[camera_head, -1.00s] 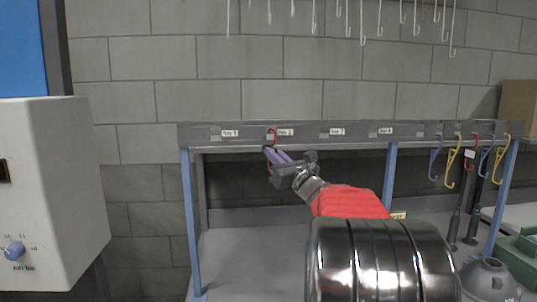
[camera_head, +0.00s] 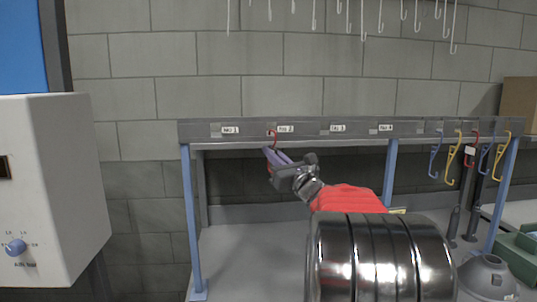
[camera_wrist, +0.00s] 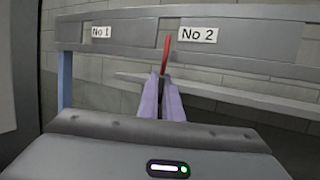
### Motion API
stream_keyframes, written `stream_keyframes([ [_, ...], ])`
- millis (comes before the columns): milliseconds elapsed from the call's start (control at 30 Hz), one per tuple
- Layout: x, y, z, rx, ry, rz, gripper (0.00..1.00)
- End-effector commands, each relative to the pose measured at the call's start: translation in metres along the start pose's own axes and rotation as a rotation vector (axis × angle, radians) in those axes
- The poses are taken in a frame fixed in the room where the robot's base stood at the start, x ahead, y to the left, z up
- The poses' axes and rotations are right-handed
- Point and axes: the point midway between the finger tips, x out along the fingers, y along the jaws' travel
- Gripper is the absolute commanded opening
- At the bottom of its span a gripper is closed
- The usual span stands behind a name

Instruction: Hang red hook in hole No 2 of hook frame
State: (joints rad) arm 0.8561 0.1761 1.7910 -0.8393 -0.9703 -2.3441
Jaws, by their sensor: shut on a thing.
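The red hook (camera_head: 275,138) is at the front of the hook frame (camera_head: 360,131), just left of the No 2 label (camera_head: 286,128). My gripper (camera_head: 270,154) is shut on the hook's lower part. In the wrist view, the hook (camera_wrist: 165,55) stands upright between the purple fingertips (camera_wrist: 161,80) and overlaps the bar left of the No 2 label (camera_wrist: 197,34). I cannot tell whether its top is in the hole. The No 1 label (camera_head: 230,130) is to the left.
Several hooks, blue, yellow and red (camera_head: 471,150), hang at the frame's right end. A white box with a blue knob (camera_head: 16,246) stands at the left. White hooks (camera_head: 363,20) hang overhead. The shelf (camera_head: 250,250) below the bar is mostly bare.

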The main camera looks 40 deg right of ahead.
Motion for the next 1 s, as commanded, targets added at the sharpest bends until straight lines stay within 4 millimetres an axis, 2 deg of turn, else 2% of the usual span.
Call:
stream_keyframes([
  [967, -0.003, 0.000, -0.011, -0.001, 0.000, 0.000, 0.00],
  [1000, -0.003, 0.000, -0.011, -0.001, 0.000, 0.000, 0.06],
])
